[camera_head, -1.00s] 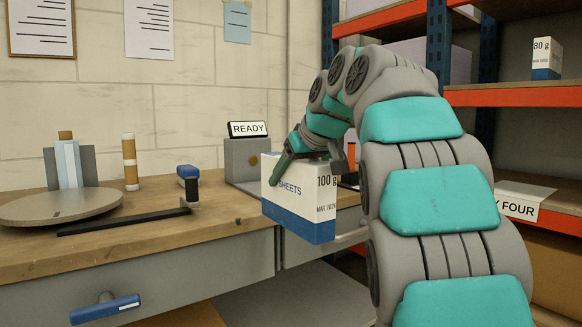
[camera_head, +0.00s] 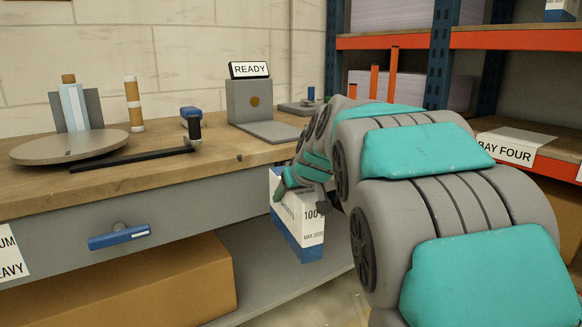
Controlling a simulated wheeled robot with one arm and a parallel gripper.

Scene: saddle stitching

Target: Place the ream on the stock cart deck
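The ream (camera_head: 303,240) is a white and blue pack marked "100 g". It hangs slightly tilted in front of the bench edge, clear of the bench top. My gripper (camera_head: 304,192) is shut on its upper part; the fingers and my arm hide part of the ream. I cannot make out the stock cart deck in this view.
The wooden bench (camera_head: 120,180) holds a round plate (camera_head: 70,147), a blue-handled tool, a roll and a grey block with a "READY" sign (camera_head: 249,69). Below are a blue drawer handle, a cardboard box (camera_head: 140,290) and a grey lower shelf. Orange-edged racking (camera_head: 500,38) stands at right.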

